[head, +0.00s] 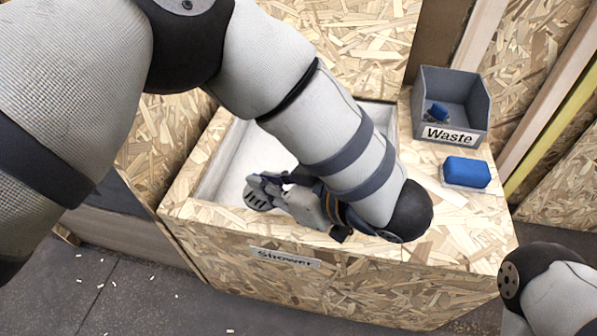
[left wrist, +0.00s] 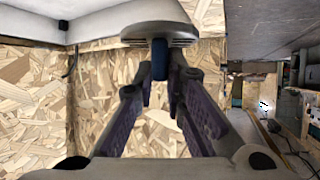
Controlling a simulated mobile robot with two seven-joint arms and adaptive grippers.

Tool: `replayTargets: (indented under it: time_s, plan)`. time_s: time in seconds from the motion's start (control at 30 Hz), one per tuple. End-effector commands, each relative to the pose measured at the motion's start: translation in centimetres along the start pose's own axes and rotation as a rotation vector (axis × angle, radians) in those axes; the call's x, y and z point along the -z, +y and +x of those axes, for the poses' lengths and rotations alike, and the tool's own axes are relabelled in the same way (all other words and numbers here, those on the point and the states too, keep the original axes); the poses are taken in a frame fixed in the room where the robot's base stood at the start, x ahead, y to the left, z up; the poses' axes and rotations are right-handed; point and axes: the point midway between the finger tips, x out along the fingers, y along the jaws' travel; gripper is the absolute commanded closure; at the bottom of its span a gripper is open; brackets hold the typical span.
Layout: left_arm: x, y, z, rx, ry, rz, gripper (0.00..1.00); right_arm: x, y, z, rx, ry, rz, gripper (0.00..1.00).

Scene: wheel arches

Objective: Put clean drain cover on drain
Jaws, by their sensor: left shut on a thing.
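My left gripper (head: 280,190) is over the white shower basin (head: 232,160), near its front edge. It is shut on a grey slotted round drain cover (head: 256,199), held at the fingertips. In the left wrist view the cover (left wrist: 160,33) shows edge-on, with the fingers (left wrist: 160,78) closed on a dark blue part at its middle. The drain itself is not visible; my left arm hides much of the basin. My right gripper is out of view; only part of the right arm shows at the lower right.
A grey Waste bin (head: 452,98) with a small blue item (head: 438,112) in it stands at the back right of the chipboard top. A blue sponge (head: 466,172) lies in front of the bin. A Shower label (head: 285,258) marks the box front.

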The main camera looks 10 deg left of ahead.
Motion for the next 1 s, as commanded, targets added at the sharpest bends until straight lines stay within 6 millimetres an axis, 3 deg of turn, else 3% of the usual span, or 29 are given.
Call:
replayTargets:
  time_s: [0.13,0.37,0.5,0.73,0.9,1.0]
  plan:
    - [-0.5,0.5,1.9,0.044,-0.001,-0.024,1.00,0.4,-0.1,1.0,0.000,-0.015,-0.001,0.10]
    - [-1.0,5.0,8.9,0.045,-0.004,-0.020,1.00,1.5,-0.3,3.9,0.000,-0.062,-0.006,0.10]
    - [-2.9,6.6,12.1,0.043,-0.004,-0.016,1.00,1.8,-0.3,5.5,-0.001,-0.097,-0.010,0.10]
    - [-3.6,7.8,14.2,0.038,-0.002,-0.018,1.00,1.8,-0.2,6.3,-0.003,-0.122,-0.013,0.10]
    - [-6.3,8.0,15.9,0.039,-0.003,-0.016,1.00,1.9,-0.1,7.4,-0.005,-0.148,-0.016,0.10]
    - [-6.2,8.0,15.9,0.037,-0.001,-0.020,1.00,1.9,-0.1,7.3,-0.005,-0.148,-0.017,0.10]
